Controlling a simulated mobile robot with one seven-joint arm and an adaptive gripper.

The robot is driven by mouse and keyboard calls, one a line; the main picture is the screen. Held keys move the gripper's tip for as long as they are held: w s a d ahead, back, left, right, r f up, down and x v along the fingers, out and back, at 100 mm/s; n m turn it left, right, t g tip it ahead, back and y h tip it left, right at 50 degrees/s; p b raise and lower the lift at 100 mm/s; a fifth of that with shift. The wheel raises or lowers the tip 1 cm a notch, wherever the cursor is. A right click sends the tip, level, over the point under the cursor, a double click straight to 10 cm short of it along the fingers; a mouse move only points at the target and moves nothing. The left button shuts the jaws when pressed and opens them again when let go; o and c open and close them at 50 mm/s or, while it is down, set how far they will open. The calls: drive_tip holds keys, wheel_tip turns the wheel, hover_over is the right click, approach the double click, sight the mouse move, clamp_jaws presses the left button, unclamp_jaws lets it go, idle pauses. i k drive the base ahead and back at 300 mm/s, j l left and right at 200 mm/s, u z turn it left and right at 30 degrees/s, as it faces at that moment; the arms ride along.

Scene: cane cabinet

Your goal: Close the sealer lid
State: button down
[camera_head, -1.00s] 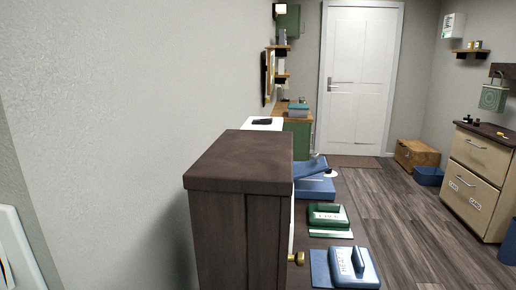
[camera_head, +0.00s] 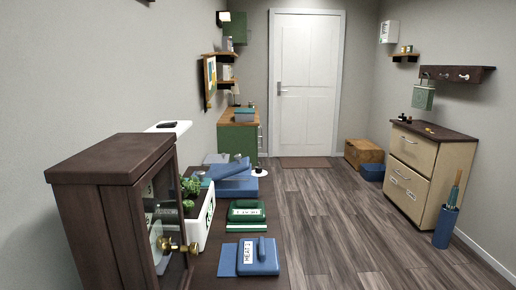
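A blue device that looks like the sealer (camera_head: 238,186) sits on the far part of the dark counter at left of centre. Its blue lid (camera_head: 230,168) appears tilted up above the base, with its raised edge facing right. It is small at this distance, so the exact lid angle is hard to tell. My gripper is not in view.
A dark wooden cabinet (camera_head: 110,165) with a glass door and brass knob (camera_head: 192,248) stands in the left foreground. A white planter (camera_head: 200,222), a green labelled block (camera_head: 246,211) and a blue labelled block (camera_head: 258,258) stand nearer than the sealer. Open floor (camera_head: 335,220) lies to the right.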

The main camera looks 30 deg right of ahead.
sight(241, 166)
drive_tip(key=k+l, duration=0.15)
drive_tip(key=l, duration=0.2)
drive_tip(key=k+l, duration=0.15)
drive_tip(key=l, duration=0.2)
drive_tip(key=k+l+z, duration=0.1)
drive_tip(key=l, duration=0.9)
drive_tip(key=i+l+z, duration=0.1)
drive_tip(key=l, duration=0.5)
drive_tip(key=i+l+z, duration=0.15)
drive_tip(key=i+l, duration=0.75)
drive_tip(key=i+j, duration=0.3)
drive_tip(key=i, duration=0.25)
drive_tip(key=i+j, duration=0.3)
drive_tip(key=i, duration=0.2)
